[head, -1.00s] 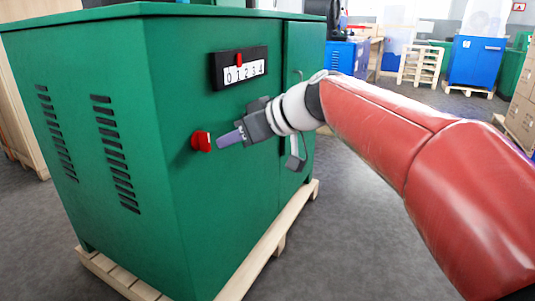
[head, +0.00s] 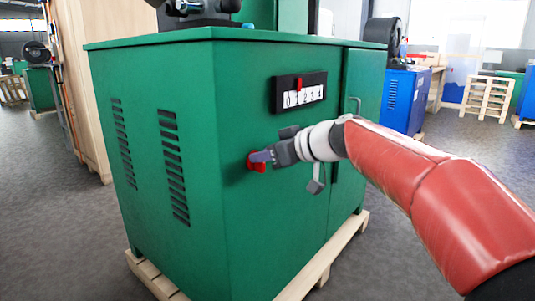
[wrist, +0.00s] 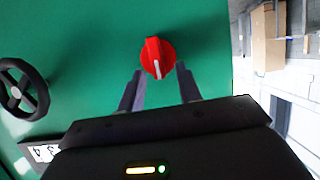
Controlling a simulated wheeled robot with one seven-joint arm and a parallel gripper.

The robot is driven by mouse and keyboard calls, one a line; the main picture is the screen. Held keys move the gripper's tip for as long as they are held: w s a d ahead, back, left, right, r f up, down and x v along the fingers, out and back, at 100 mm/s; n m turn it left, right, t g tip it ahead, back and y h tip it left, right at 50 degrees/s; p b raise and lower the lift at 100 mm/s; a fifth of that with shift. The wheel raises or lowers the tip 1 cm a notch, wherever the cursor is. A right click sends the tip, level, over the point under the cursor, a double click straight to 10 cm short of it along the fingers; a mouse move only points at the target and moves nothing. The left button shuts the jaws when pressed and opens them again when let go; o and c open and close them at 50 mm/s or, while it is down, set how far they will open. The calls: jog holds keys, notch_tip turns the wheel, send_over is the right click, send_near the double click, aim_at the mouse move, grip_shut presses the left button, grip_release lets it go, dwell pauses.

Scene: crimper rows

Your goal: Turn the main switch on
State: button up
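The main switch is a red rotary knob (head: 259,168) on the front of a green cabinet (head: 245,225). In the wrist view the red knob (wrist: 157,57) has a raised grip bar with a white mark at its lower end in the picture. My gripper (head: 260,156) is at the knob and partly hides it in the head view. In the wrist view my gripper (wrist: 160,69) is open, one finger to each side of the knob's lower part, with green showing between fingers and knob. I cannot tell whether they touch it.
A slider plate numbered 0 to 4 (head: 300,93) is above the switch. A black handwheel (wrist: 22,90) shows left in the wrist view. The cabinet stands on a wooden pallet (head: 318,268).

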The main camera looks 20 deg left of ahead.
grip_shut()
jog(key=shift+w+d, duration=0.1)
jog(key=shift+w+d+f+m+g+y+b, duration=0.15)
jog(key=shift+w+f+m+g+y, duration=0.55)
jog(key=shift+m, duration=1.55)
jog(key=shift+w+d+f+m+g+y+b, duration=0.1)
jog(key=shift+d+f+m+g+y, duration=0.15)
jog(key=shift+m+g+y, duration=1.45)
jog(key=shift+w+d+f+m+g+y+b, duration=0.1)
jog(key=shift+w+f+m+y, duration=0.3)
jog(key=shift+m, duration=2.45)
jog(key=shift+f, duration=0.1)
grip_release()
